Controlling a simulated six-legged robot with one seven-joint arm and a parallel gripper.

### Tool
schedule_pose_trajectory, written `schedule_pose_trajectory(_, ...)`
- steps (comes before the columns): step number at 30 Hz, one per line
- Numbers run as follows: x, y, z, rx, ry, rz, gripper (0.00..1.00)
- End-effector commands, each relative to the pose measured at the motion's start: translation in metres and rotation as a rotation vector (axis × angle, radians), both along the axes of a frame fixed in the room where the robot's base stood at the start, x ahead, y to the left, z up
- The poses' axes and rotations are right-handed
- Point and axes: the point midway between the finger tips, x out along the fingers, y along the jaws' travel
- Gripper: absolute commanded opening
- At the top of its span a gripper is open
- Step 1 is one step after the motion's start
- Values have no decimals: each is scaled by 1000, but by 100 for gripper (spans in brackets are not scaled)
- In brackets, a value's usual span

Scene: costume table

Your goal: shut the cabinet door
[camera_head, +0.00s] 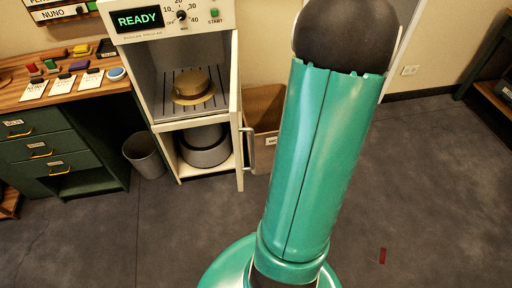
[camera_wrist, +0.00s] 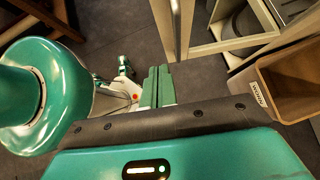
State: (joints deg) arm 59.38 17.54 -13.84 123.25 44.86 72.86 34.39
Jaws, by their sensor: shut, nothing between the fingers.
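The white cabinet (camera_head: 188,120) stands at the upper middle of the head view, its front open. A brown hat (camera_head: 192,86) sits on its upper rack and a grey round pot (camera_head: 204,147) below. The cabinet door (camera_head: 236,95) stands open on the right side, seen nearly edge-on, with a pale handle (camera_head: 248,148). In the wrist view the door edge (camera_wrist: 184,35) runs down from the top, just above my gripper (camera_wrist: 158,72). My gripper is shut and empty, apart from the door as far as I can tell. My arm hides it in the head view.
A cardboard box (camera_head: 263,108) stands right of the cabinet; it also shows in the wrist view (camera_wrist: 285,85). A grey bin (camera_head: 144,154) and a wooden desk with green drawers (camera_head: 42,150) stand left. The floor (camera_head: 430,180) at right is mostly clear.

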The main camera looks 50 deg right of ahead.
Motion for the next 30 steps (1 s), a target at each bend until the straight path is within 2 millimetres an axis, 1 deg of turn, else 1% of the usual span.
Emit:
schedule_pose_trajectory(5, 13, 9, -16, 2, 0, 4, 0)
schedule_pose_trajectory(16, 50, 47, -68, 2, 1, 6, 0)
schedule_pose_trajectory(17, 53, 51, -70, 0, 0, 7, 0)
schedule_pose_trajectory(21, 68, 67, -67, -3, -2, 6, 0)
schedule_pose_trajectory(24, 74, 75, -67, -3, -1, 7, 0)
schedule_pose_trajectory(30, 77, 79, -67, -2, -1, 5, 0)
